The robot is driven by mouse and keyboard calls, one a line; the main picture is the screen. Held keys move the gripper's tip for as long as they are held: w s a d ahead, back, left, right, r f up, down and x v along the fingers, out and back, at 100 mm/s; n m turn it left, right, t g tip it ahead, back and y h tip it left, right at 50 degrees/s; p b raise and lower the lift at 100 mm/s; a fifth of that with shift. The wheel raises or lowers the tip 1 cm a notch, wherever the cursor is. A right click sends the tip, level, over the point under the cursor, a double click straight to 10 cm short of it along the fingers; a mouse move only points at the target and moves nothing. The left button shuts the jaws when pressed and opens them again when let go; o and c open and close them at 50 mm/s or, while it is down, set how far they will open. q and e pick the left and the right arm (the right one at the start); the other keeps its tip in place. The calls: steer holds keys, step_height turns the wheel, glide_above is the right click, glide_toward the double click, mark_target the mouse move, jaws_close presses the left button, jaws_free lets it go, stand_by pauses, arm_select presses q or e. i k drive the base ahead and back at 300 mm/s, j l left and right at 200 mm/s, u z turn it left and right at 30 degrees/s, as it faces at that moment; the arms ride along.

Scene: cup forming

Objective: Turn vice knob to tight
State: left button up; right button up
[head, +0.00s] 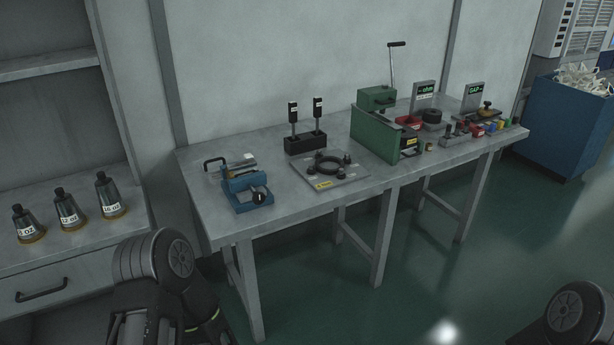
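The blue vice (246,190) sits at the near left end of the grey workbench (310,217). Its small dark round knob (259,198) faces the front edge of the bench. Whether the vice is tight or loose cannot be told at this size. My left arm shows at the bottom left and my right arm at the bottom right corner. Both are well away from the vice, and neither gripper's fingers can be seen.
Behind the vice stands a black holder (305,143) with two upright tools. A flat plate (331,184) with a dark ring lies to its right, then a green lever machine (377,133). Labelled cone-shaped formers (68,211) stand on the left shelf. A blue bin (553,130) stands right.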

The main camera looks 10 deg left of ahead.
mark_target(258, 198)
steer(key=i+l, duration=0.35)
steer(key=l, duration=0.15)
steer(key=i+l+u, duration=0.1)
steer(key=i+l, duration=0.25)
steer(key=l, duration=0.15)
